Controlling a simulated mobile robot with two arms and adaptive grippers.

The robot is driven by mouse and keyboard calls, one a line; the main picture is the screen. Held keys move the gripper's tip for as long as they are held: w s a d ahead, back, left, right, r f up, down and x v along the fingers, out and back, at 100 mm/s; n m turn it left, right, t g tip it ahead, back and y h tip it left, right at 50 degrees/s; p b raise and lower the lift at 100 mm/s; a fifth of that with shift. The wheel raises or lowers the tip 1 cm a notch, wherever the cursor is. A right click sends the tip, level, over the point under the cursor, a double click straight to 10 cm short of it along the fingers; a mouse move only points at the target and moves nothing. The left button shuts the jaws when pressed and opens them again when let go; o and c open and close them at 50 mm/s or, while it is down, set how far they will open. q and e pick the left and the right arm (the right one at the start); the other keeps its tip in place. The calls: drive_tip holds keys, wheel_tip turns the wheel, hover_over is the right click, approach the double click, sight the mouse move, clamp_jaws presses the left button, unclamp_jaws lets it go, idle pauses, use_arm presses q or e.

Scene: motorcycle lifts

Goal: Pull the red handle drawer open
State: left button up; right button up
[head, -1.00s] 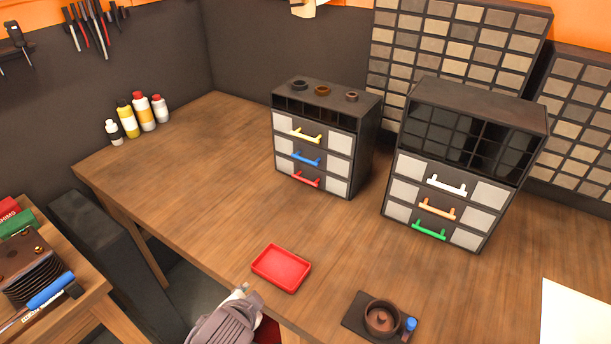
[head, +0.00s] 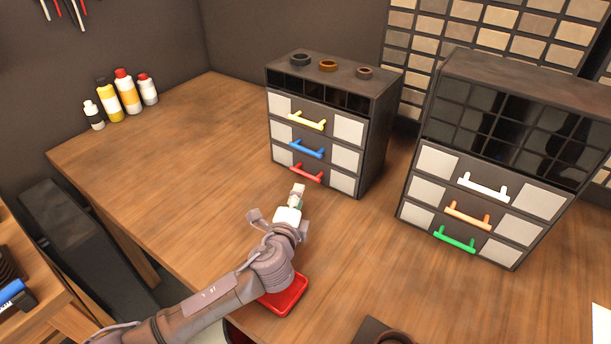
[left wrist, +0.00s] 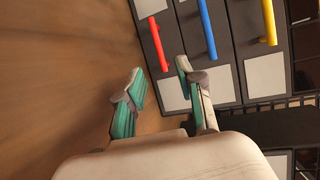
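The red handle (head: 306,173) is on the bottom drawer of the left cabinet (head: 374,150), and that drawer looks shut. My left gripper (head: 298,190) is just in front of and slightly below this handle, over the table. In the left wrist view the red handle (left wrist: 158,45) is upright in the picture, beyond the fingertips. There my left gripper (left wrist: 158,72) has its two fingers apart with nothing between them. The handle and fingers look apart. My right gripper is in neither view.
Blue (head: 307,148) and yellow (head: 307,120) handles sit above the red one. A red tray (head: 285,297) lies partly under my left arm. A second cabinet (head: 497,150) stands to the right. Several bottles (head: 128,92) stand at the back left. The table's left part is clear.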

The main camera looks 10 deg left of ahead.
use_arm(q)
drive_tip(key=w, duration=0.4)
drive_tip(key=shift+f, duration=0.35)
drive_tip(key=w, duration=0.2)
drive_tip(key=w+f, duration=0.1)
drive_tip(key=w, duration=0.2)
drive_tip(key=shift+w+p, duration=0.1)
drive_tip(key=shift+p, duration=0.25)
drive_tip(key=shift+w+f, duration=0.1)
drive_tip(key=shift+w, duration=0.15)
drive_tip(key=shift+w+f, duration=0.1)
drive_tip(key=shift+w, duration=0.2)
drive_tip(key=shift+c, duration=0.3)
clamp_jaws()
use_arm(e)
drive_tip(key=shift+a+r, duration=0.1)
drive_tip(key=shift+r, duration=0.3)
